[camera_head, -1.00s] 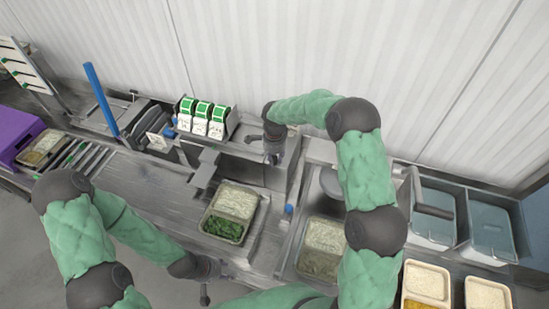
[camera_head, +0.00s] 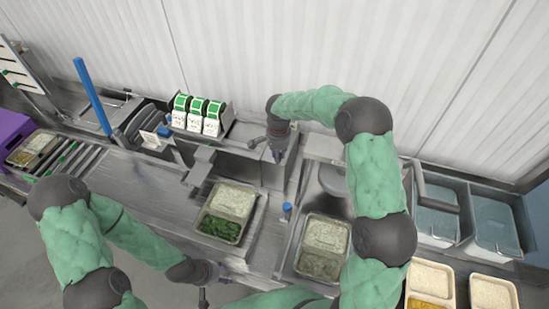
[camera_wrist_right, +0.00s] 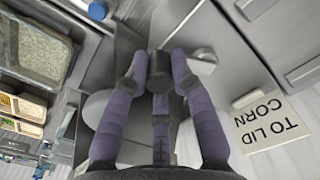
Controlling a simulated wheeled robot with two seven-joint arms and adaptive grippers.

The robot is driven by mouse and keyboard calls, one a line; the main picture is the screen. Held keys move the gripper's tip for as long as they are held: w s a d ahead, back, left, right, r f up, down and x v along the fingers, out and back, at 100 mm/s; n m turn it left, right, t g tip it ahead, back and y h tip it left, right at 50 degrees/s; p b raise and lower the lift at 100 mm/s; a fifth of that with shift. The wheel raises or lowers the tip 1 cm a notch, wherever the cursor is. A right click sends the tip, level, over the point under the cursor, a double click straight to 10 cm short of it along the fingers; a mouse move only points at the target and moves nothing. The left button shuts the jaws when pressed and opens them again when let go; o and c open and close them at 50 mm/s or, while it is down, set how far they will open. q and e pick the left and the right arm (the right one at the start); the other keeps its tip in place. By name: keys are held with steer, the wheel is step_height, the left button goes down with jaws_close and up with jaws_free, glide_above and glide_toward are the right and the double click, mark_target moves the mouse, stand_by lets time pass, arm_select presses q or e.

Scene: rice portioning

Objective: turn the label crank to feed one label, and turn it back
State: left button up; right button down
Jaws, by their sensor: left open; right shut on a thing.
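My right gripper (camera_head: 278,153) is over the steel label machine (camera_head: 240,155), beside its upper right end. In the right wrist view its purple-grey fingers (camera_wrist_right: 159,75) are shut on a dark cylindrical crank knob (camera_wrist_right: 159,62). In the head view the fingers hide most of the crank, and a short dark bar (camera_head: 257,142) juts out to their left. The crank's exact angle cannot be told. My left gripper (camera_head: 207,279) is open and empty, low over the front edge of the counter, apart from the trays.
Green-and-white label rolls (camera_head: 197,113) stand left of the crank. A two-part tray of rice and greens (camera_head: 226,210) sits in front; another tray (camera_head: 322,247) is at right. A "TO LID CORN" card (camera_wrist_right: 269,125) lies near the right gripper. A blue post (camera_head: 92,95) stands left.

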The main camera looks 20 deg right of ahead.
steer(key=d+n, duration=0.1)
steer(key=n, duration=0.1)
steer(key=d+n+b, duration=0.1)
steer(key=n, duration=0.1)
steer(key=shift+d+f+n+b, duration=0.1)
steer(key=shift+n+b, duration=0.2)
steer(key=d+n, duration=0.1)
steer(key=n, duration=0.1)
steer(key=w+d+n, duration=0.1)
steer(key=n, duration=0.1)
steer(key=shift+n+b, duration=0.3)
steer(key=shift+b, duration=0.05)
steer(key=shift+w+d+n, duration=0.3)
steer(key=shift+w+n, duration=0.35)
steer(key=shift+n, duration=1)
steer(key=shift+w+d+n, duration=0.35)
steer(key=shift+w+n, duration=0.25)
steer(key=shift+n, duration=1)
steer(key=shift+w+d+n, duration=0.3)
steer(key=shift+w+n, duration=0.35)
steer(key=shift+n, duration=1)
steer(key=c, duration=1)
jaws_free()
steer(key=shift+w, duration=0.1)
steer(key=shift+c, duration=0.2)
